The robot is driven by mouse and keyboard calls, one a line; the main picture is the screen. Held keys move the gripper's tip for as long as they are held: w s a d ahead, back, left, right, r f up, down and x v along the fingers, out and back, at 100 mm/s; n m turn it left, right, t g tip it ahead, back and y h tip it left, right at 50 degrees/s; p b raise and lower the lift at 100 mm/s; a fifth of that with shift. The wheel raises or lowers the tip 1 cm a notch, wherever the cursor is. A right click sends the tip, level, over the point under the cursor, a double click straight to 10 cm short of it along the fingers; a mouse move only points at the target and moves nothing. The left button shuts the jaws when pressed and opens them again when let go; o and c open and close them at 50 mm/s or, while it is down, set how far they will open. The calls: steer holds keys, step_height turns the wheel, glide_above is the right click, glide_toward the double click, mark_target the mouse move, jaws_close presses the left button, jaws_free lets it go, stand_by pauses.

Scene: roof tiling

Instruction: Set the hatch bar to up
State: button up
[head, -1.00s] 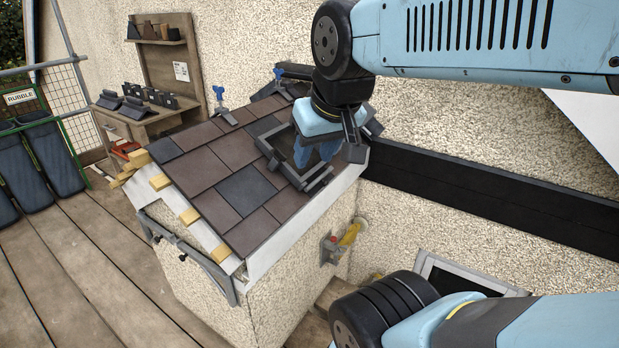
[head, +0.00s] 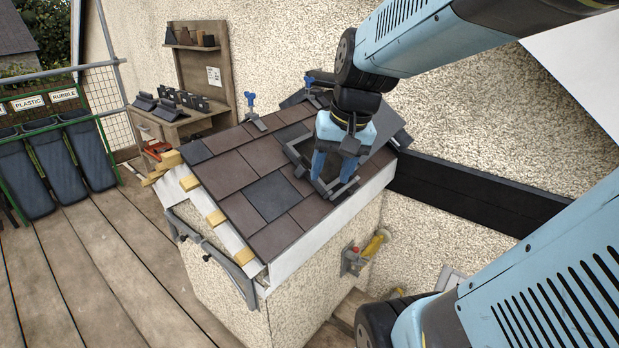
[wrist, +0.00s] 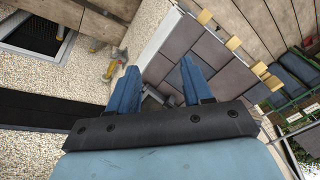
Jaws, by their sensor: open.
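The hatch (head: 297,158) is a dark grey frame set in the tiled roof slope. A grey bar (head: 338,190) shows at its lower right edge, partly hidden by my gripper. I cannot tell for sure which position the bar is in. My gripper (head: 333,178) points down over the right part of the hatch, its blue fingers apart and empty. In the wrist view, the open fingers (wrist: 159,64) have part of the grey hatch frame (wrist: 153,97) showing between them, low down and partly covered by the gripper body. Contact with the bar cannot be made out.
Brown and grey tiles (head: 232,174) cover the slope. Blue-handled clamps (head: 250,101) stand near the ridge. A workbench (head: 185,125) with dark pieces is behind, and rubble and plastic bins (head: 85,155) stand left. A yellow-handled tool (head: 374,246) hangs on the wall below the eave.

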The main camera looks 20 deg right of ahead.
steer(key=w+d+f+m+y, duration=0.4)
steer(key=w+d+f+m, duration=0.15)
steer(key=w+f, duration=0.2)
steer(key=w+d+f+m+y, duration=0.5)
steer(key=w+f+m, duration=0.1)
steer(key=w+f, duration=0.15)
steer(key=w+d+f+m+t+h, duration=0.1)
steer(key=d+f+m+t, duration=0.5)
steer(key=d+f+m, duration=0.3)
steer(key=w+d+f+m+t, duration=0.1)
steer(key=d+f+m+t, duration=0.6)
steer(key=d, duration=0.5)
steer(key=x, duration=1.3)
steer(key=shift+w+a+f, duration=0.25)
steer(key=shift+w+f, duration=0.05)
steer(key=shift+w, duration=0.05)
steer(key=shift+n, duration=0.25)
jaws_close()
